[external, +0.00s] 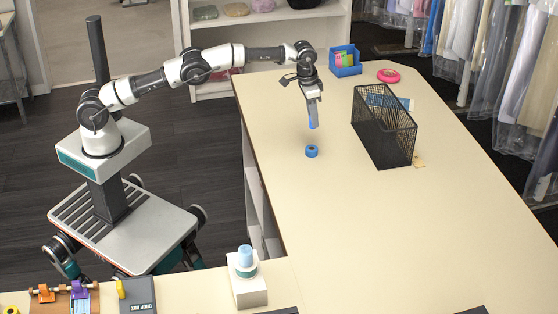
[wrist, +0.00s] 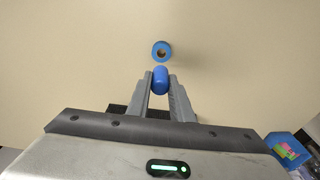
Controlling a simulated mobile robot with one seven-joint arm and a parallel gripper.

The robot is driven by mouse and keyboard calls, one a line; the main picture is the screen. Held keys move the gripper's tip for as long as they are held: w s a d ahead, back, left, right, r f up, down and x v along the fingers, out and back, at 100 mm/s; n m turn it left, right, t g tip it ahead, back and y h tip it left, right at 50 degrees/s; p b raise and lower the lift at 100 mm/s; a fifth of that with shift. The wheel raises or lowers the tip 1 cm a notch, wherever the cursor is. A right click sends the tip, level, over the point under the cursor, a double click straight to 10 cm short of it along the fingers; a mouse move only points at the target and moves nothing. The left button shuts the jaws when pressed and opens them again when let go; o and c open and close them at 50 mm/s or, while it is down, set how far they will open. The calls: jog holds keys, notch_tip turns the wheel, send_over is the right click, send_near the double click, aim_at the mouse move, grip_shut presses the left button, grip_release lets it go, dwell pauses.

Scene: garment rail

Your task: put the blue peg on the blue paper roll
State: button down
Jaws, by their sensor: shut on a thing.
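My gripper (wrist: 160,85) is shut on the blue peg (wrist: 160,77), which sticks out between the fingertips in the wrist view. In the external view the peg (external: 313,120) hangs upright below my gripper (external: 313,98), above the table. The blue paper roll (external: 311,151) stands on the table, a little nearer the camera than the peg. It also shows in the wrist view (wrist: 162,44), just above the peg in the picture, with a brown round hole in its middle. The peg and the roll look apart.
A black mesh basket (external: 384,135) stands to the right of the roll. A blue bin (external: 345,62) with coloured items and a pink tape roll (external: 388,75) are at the far end. The table (external: 380,230) is clear toward the front. Bagged garments hang at the right.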

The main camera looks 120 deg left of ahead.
notch_tip(320, 180, down, 9)
dwell(0.4)
jog(key=shift+f, duration=0.15)
jog(key=c, duration=1.6)
grip_release()
jog(key=shift+o, duration=0.2)
notch_tip(320, 180, up, 12)
jog(key=s+d, duration=0.1)
jog(key=shift+s+d, duration=0.15)
